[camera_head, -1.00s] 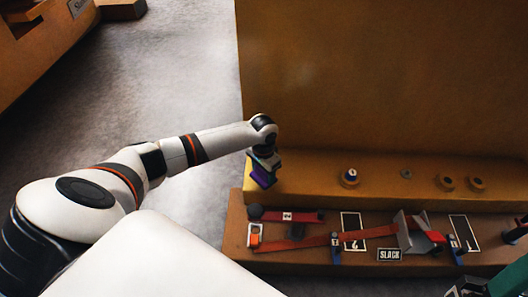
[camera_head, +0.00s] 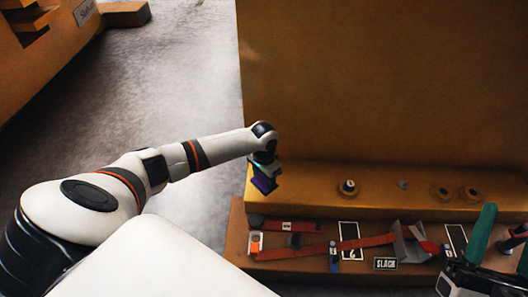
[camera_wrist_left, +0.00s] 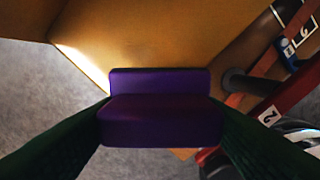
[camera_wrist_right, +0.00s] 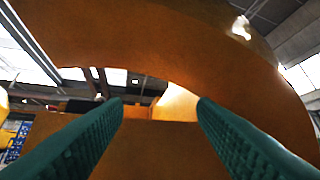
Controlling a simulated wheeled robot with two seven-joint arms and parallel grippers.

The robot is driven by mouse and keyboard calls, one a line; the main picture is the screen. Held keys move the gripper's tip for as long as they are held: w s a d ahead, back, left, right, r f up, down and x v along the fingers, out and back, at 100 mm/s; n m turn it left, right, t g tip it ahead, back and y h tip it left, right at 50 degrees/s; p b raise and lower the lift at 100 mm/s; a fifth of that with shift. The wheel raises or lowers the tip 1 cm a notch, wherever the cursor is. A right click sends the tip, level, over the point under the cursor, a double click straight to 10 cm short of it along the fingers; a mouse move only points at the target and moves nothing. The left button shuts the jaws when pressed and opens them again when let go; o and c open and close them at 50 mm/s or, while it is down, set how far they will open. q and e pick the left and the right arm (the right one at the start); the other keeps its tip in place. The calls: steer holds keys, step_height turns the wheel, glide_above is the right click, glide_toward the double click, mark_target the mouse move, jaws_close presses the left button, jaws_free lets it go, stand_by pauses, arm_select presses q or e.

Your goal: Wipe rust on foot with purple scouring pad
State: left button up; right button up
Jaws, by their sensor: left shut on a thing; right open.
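The purple scouring pad (camera_head: 263,184) is held in my left gripper (camera_head: 265,170), at the left end of the yellow foot (camera_head: 310,187) of a large casting. In the left wrist view the pad (camera_wrist_left: 160,122) sits between two dark green fingers and hides what lies beneath it. I cannot tell whether the pad touches the foot. No rust patch can be made out clearly. My right gripper (camera_head: 503,240) is open and empty at the lower right. In the right wrist view a curved orange-yellow surface (camera_wrist_right: 170,35) arches over its green fingers.
The tall casting wall (camera_head: 380,90) rises behind the foot. Several round fittings (camera_head: 347,187) stand on the foot. In front, a brown bench (camera_head: 236,245) bears red straps (camera_head: 365,242), tags and a "SLACK" sign (camera_head: 385,264). Grey floor (camera_head: 170,90) is open at left.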

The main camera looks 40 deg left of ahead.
steer(key=w+f+g+h+p, duration=0.1)
steer(key=w+f+g, duration=0.2)
steer(key=f+g, duration=0.1)
steer(key=shift+f+h, duration=0.3)
steer(key=shift+f, duration=0.25)
steer(key=shift+w, duration=0.1)
